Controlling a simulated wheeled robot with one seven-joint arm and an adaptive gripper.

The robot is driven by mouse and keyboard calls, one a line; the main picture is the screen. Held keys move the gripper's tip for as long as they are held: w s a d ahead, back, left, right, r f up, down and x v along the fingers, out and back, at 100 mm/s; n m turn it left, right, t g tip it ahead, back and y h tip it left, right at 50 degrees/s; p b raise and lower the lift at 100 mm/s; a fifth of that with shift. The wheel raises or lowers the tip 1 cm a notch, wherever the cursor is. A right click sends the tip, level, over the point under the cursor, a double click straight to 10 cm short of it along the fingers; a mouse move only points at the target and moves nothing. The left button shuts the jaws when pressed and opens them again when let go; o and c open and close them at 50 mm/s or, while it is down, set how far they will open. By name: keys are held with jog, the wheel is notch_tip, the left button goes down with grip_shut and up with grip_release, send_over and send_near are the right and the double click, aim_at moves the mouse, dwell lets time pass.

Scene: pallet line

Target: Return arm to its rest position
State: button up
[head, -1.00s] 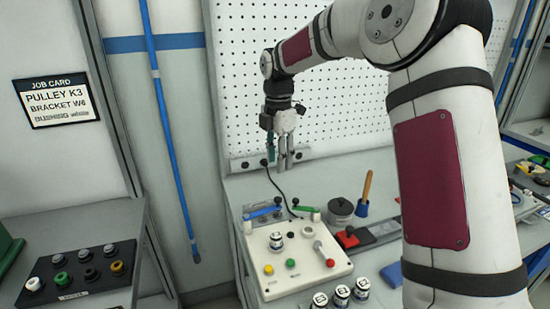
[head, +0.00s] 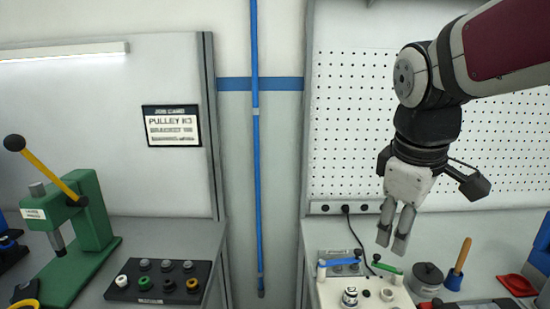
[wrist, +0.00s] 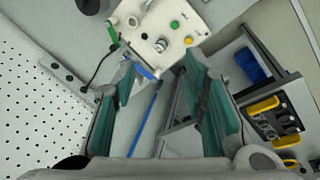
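My gripper (head: 397,232) hangs in the air at the right of the head view, in front of the white pegboard and above the bench. Its fingers point down. In the wrist view the two teal finger pads (wrist: 162,110) stand well apart with nothing between them, so it is open and empty. My arm reaches in from the upper right of the head view.
Below my gripper is a white control panel (wrist: 182,14) with coloured buttons and levers. A grey pot (head: 427,276) and a wooden-handled tool (head: 460,262) stand to its right. At left are a green press (head: 88,220) and a black tray (head: 130,291) of parts.

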jog(key=s+f+m+t+y, duration=0.1)
jog(key=s+f+m+t, duration=0.1)
jog(key=s+m, duration=0.6)
jog(key=s+f, duration=0.1)
jog(key=s, duration=0.4)
jog(key=shift+s+a+f+m, duration=0.25)
jog(key=shift+s+f+m, duration=0.05)
jog(key=shift+s+m, duration=0.1)
dwell(0.4)
